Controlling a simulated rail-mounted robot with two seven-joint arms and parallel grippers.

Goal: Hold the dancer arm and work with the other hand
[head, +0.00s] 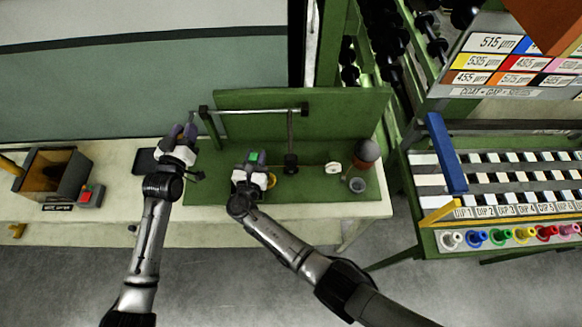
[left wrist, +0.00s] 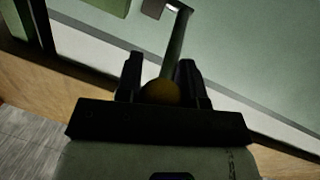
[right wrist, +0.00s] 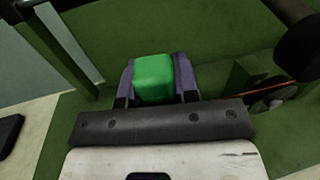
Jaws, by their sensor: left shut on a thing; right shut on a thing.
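My left gripper (head: 184,132) is at the left end of the green bench fixture (head: 345,110). In the left wrist view its fingers (left wrist: 160,78) are shut around a dull yellow round knob (left wrist: 160,92) on a slim grey-green rod (left wrist: 179,42), which looks like the dancer arm. The rod runs up to a small pale bracket. My right gripper (head: 256,160) is over the fixture's green base, shut on a bright green block (right wrist: 153,78). The block also shows between the fingers in the head view (head: 252,156). Whether it touches anything below is hidden.
A horizontal bar (head: 255,110) spans the fixture's back. A dark post (head: 290,140), a white ring (head: 333,168), a grey cup (head: 357,185) and a dark red round thing (head: 366,152) stand to the right. An open box (head: 52,175) is far left. The slotted rack (head: 500,180) is right.

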